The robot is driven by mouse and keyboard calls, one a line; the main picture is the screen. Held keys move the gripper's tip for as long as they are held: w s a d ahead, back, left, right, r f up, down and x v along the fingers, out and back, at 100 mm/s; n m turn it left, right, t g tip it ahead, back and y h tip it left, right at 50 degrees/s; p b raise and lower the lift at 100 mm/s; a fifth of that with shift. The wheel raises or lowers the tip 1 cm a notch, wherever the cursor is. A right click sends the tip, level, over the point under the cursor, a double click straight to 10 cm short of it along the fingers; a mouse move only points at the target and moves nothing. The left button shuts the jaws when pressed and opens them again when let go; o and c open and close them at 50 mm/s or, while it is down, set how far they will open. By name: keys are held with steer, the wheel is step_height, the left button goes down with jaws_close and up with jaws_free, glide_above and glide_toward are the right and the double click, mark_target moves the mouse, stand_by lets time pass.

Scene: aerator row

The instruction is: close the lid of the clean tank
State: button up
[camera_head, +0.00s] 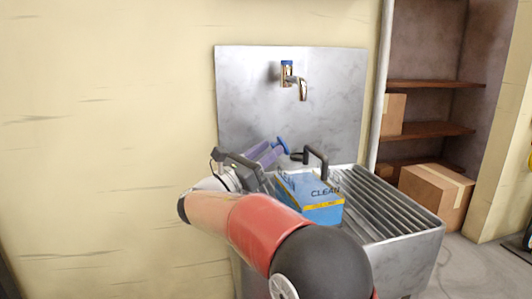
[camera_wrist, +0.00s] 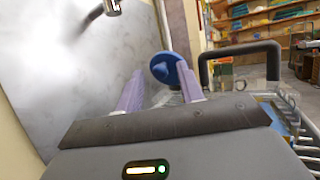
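The clean tank (camera_head: 320,208) is a blue box with a yellow stripe and the word CLEAN, standing in the sink. An upright black handle (camera_head: 318,157) rises at its back; it also shows in the wrist view (camera_wrist: 240,50). My gripper (camera_head: 275,148) is above the tank's back left side. Its purple fingers stand apart in the wrist view (camera_wrist: 160,88). My arm hides the tank's lower left.
The sink (camera_head: 410,238) has a ribbed drain surface, clear to the right of the tank. A tap (camera_head: 297,82) sticks out of the metal backsplash (camera_head: 245,90) above. Shelves and a cardboard box (camera_head: 436,192) are at the right.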

jaws_close()
steer(key=shift+r, duration=0.1)
